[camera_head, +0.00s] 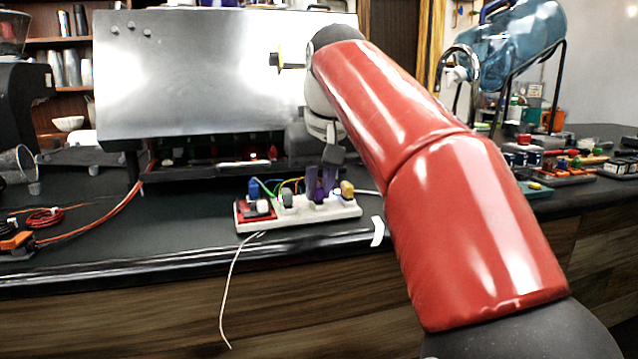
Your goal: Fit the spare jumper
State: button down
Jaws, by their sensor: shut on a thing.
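My red arm reaches in from the lower right. My gripper (321,197) is small in the head view, with purplish fingers pointing down over the right half of a white block (300,220) on the counter. It is shut on a small purple part (319,190), possibly the jumper; the fingers partly hide it, and I cannot tell whether it touches the block. The block carries a red switch piece (254,209) at its left end, a blue connector (254,190), a grey connector (287,200) and a yellow connector (347,189). Thin coloured wires arch behind them.
A large steel brewer (205,75) stands behind the block. A white cord (229,290) hangs over the counter's front edge. Orange cable (110,217) and a red coil (43,219) lie at left. Several small parts and tools (568,165) sit at right.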

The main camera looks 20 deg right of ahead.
jog(key=c, duration=1.4)
grip_release()
jog(key=shift+o, duration=0.2)
jog(key=p+v, duration=0.1)
jog(key=v, duration=0.6)
jog(key=shift+s+r, duration=0.2)
jog(key=shift+r, duration=0.15)
